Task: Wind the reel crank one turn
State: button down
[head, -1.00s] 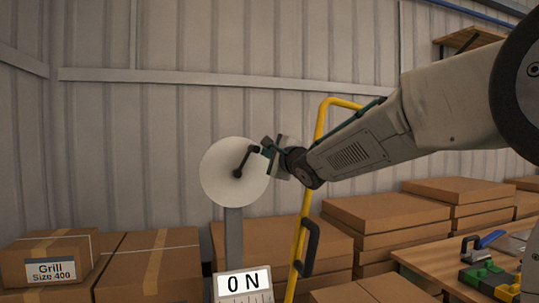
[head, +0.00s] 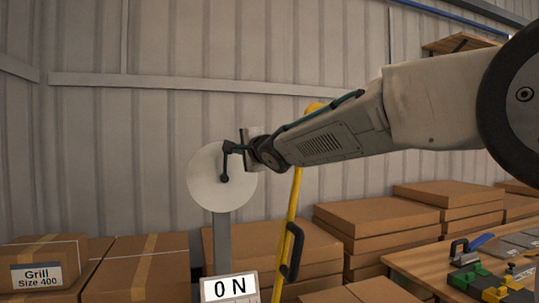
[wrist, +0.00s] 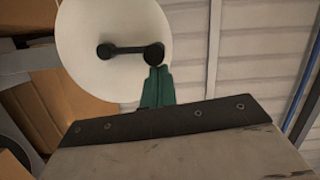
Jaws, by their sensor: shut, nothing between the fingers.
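The reel (head: 207,190) is a pale round disc on a grey post, at left of centre in the head view. Its dark crank (head: 225,165) points almost straight up from the hub, with the handle knob at the top. My gripper (head: 234,148) is at the knob from the right. In the wrist view the disc (wrist: 100,25) and crank (wrist: 130,49) show large. The green fingers of my gripper (wrist: 157,72) are shut together, empty, with their tips right at the knob (wrist: 154,54); they look in contact with its side, not around it.
A yellow bent pole (head: 291,215) with a black handle stands right of the reel. Cardboard boxes (head: 150,265) line the wall. A wooden bench (head: 430,262) with tools is at the right.

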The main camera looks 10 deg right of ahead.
jog(key=a+n, duration=0.2)
jog(key=a+n+h, duration=0.1)
jog(key=n, duration=0.1)
jog(key=shift+s+a+r+g, duration=0.15)
jog(key=shift+s+r+g, duration=0.1)
jog(key=shift+r+g, duration=0.1)
jog(key=s+a+f+n+h, duration=0.2)
jog(key=a+f+n+h, duration=0.3)
jog(key=a+f+n, duration=0.65)
jog(key=w+d+f+n+t+h, duration=0.1)
jog(key=d+f+n+t+h, duration=0.1)
jog(key=d+f+n, duration=0.6)
jog(key=n+t, duration=0.1)
jog(key=n, duration=0.6)
jog(key=shift+w+d+f, duration=0.15)
jog(key=shift+w, duration=0.05)
dwell(0.5)
